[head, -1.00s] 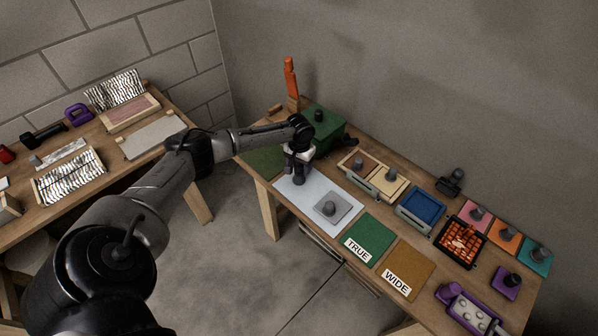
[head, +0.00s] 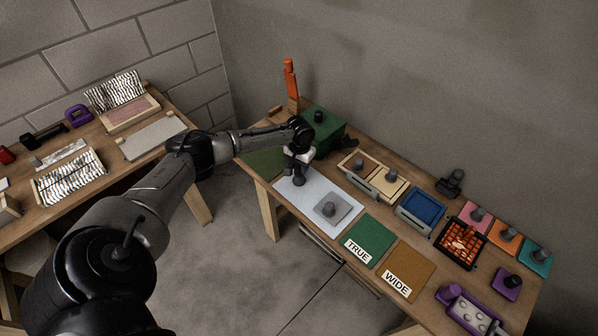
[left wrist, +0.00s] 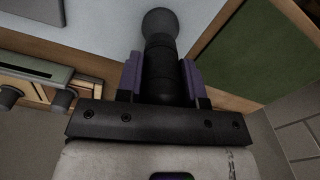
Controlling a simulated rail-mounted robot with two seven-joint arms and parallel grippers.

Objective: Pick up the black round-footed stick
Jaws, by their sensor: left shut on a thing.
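My left gripper (left wrist: 163,80) is shut on the black round-footed stick (left wrist: 160,28). In the left wrist view its purple-padded fingers press on either side of the dark shaft, and the ball-shaped foot points away from the gripper. In the head view my left gripper (head: 298,166) points down over the far left part of the pale grey-blue mat (head: 325,183), and the round foot (head: 299,181) shows below it. I cannot tell whether the foot touches the mat. The upper end of the stick is hidden by the gripper. My right gripper is not in view.
A green box (head: 330,124) and an orange upright tool (head: 291,82) stand behind the gripper. A grey knobbed plate (head: 342,213) lies on the mat. Wooden trays (head: 348,170) and a blue tray (head: 421,207) stand to the right. A dark green mat (head: 262,162) lies left.

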